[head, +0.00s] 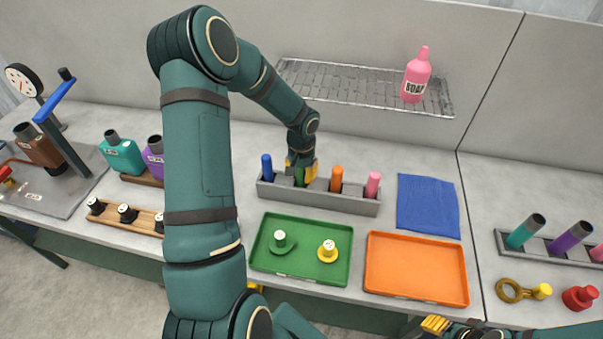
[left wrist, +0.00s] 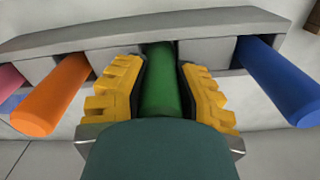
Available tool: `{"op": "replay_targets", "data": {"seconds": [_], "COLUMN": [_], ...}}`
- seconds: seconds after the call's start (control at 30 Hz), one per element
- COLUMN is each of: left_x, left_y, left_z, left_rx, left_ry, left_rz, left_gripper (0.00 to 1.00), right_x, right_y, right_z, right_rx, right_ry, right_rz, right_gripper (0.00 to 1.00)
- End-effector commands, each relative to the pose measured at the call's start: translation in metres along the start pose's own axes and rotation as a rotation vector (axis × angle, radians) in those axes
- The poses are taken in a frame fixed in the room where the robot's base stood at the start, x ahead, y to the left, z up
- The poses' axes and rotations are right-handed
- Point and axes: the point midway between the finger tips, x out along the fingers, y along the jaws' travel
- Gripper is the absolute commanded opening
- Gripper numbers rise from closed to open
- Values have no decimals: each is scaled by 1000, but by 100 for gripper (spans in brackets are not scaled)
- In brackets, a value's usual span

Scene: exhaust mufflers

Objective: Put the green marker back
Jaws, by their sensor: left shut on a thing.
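The green marker (head: 299,178) stands at the grey holder (head: 318,199), between the blue marker (head: 267,167) and the orange marker (head: 337,179). My left gripper (head: 303,168) is shut around it from above. In the left wrist view the yellow fingers (left wrist: 160,90) lie on both sides of the green marker (left wrist: 158,75), and its far end reaches into a slot of the holder (left wrist: 205,27). How deep it sits is hidden. A pink marker (head: 373,185) stands at the right end. My right gripper (head: 436,324) shows only partly at the bottom edge.
A green tray (head: 308,276) with two small knobbed pieces and an empty orange tray (head: 416,291) lie in front of the holder. A blue cloth (head: 428,205) lies to its right. A wire shelf (head: 340,82) with a pink soap bottle (head: 416,75) hangs behind.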

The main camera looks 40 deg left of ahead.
Motion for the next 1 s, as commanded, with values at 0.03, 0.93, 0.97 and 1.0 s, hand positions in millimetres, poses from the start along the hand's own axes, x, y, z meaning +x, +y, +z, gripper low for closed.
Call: {"op": "replay_targets", "data": {"seconds": [0.03, 0.93, 0.97, 1.0], "left_x": [-1, -33, -39, -48], "left_y": [0, 0, 0, 0], "left_z": [0, -1, -1, -1], "left_rx": [0, -1, -1, -2], "left_ry": [1, 4, 5, 4], "left_rz": [0, -2, -2, -2], "left_gripper": [0, 53, 53, 53], "right_x": [0, -3, -3, -4], "right_y": [0, -1, -1, -1], "right_z": [0, 0, 0, 0], "right_rx": [0, 0, 0, 0], "right_ry": [0, 0, 0, 0], "right_rz": [0, 0, -1, -1], "right_gripper": [47, 47, 47, 47]}}
